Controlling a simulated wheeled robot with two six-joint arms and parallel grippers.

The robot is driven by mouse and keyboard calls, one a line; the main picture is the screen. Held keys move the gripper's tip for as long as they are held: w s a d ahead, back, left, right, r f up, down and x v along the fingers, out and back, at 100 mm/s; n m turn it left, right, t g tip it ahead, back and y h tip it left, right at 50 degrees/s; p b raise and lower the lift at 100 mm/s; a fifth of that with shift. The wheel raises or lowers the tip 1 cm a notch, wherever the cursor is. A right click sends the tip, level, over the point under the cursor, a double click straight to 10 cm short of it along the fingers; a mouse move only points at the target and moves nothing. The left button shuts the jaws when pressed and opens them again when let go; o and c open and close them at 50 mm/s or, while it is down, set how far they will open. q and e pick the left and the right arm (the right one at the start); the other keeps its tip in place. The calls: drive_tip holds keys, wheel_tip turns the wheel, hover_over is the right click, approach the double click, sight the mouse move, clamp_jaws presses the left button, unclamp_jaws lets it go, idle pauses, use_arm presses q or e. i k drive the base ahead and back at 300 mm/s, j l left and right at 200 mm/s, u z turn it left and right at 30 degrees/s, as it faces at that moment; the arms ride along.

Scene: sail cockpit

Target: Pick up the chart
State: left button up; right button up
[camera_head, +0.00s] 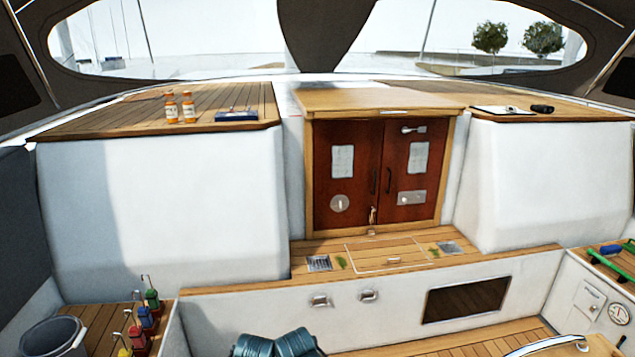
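A flat white sheet (497,110) with a dark item near its upper edge lies on the wooden deck right of the companionway; it may be the chart, but it is too small to tell. A flat dark-blue item (237,116) with small things on it lies near the front edge of the left deck; I cannot tell whether it is a chart or a case. Neither of my grippers is in view.
Two orange bottles (180,107) stand on the left deck. A black object (543,109) lies right of the sheet. Red-brown doors (375,175) are shut below the hatch. A grey bucket (52,338) and several coloured handled items (140,325) stand lower left. Teal objects (275,345) lie at the bottom.

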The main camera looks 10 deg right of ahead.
sight(508, 110)
drive_tip(key=i+z, duration=0.2)
drive_tip(key=i, duration=0.35)
drive_tip(key=i+j+z, duration=0.15)
drive_tip(key=i, duration=0.35)
drive_tip(key=i+j+z, duration=0.2)
drive_tip(key=i, duration=0.3)
drive_tip(key=i+l+z, duration=0.15)
drive_tip(key=z, duration=0.25)
drive_tip(key=i+z, duration=0.75)
drive_tip(key=i+j+z, duration=0.1)
drive_tip(key=z, duration=0.3)
drive_tip(key=i+z, duration=0.3)
drive_tip(key=i, duration=0.15)
drive_tip(key=i+z, duration=0.35)
drive_tip(key=i+u, duration=0.25)
drive_tip(key=u, duration=1)
drive_tip(key=i+l+z, duration=0.15)
drive_tip(key=i+l, duration=1.75)
